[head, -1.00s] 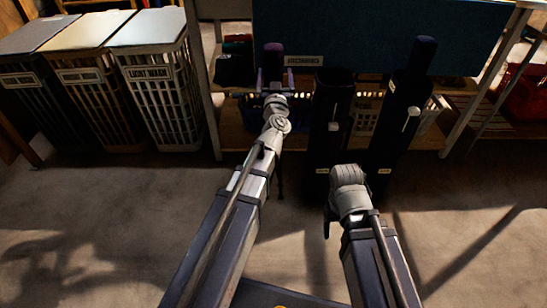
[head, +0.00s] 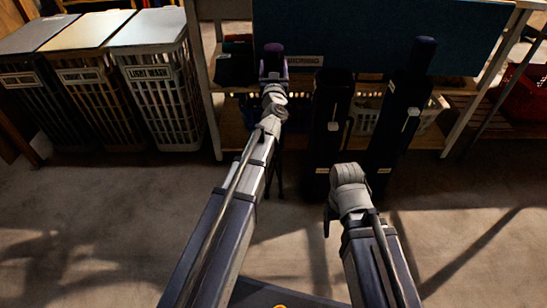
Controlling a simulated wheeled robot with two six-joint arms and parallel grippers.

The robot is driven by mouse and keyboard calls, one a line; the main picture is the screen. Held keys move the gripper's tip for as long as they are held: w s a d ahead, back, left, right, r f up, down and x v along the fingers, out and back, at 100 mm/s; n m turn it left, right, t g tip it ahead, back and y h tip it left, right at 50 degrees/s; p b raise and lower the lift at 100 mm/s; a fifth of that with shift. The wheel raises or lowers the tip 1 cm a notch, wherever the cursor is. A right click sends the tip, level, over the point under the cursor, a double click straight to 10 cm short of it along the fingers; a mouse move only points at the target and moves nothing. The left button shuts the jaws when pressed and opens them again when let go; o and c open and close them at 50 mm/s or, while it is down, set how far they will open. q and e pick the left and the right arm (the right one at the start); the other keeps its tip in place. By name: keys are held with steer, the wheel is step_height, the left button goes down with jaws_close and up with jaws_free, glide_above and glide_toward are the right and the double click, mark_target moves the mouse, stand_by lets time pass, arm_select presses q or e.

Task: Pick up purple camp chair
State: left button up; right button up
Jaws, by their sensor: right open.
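The purple camp chair (head: 273,49) stands as a narrow upright bundle in front of the shelf unit, left of two dark upright bundles. Mostly its rounded dark purple top shows; my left arm hides most of the rest, and a thin dark part shows near the floor. My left gripper (head: 273,72) reaches forward to just below this top and overlaps it in the picture. Its finger gap and any contact are too dark and small to tell. My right gripper (head: 328,223) is open, low in front of the dark bundles, away from the chair, with nothing visible in it.
Two dark upright bundles (head: 331,120) and (head: 399,125) stand close to the right of the chair. Behind are a wooden shelf unit (head: 234,140) and a blue ironing board (head: 390,35). Laundry hampers (head: 165,95) stand left. The floor (head: 120,215) in front is clear.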

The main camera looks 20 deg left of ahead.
arm_select(q)
jaws_close()
steer(key=shift+r, duration=0.15)
stand_by(0.5)
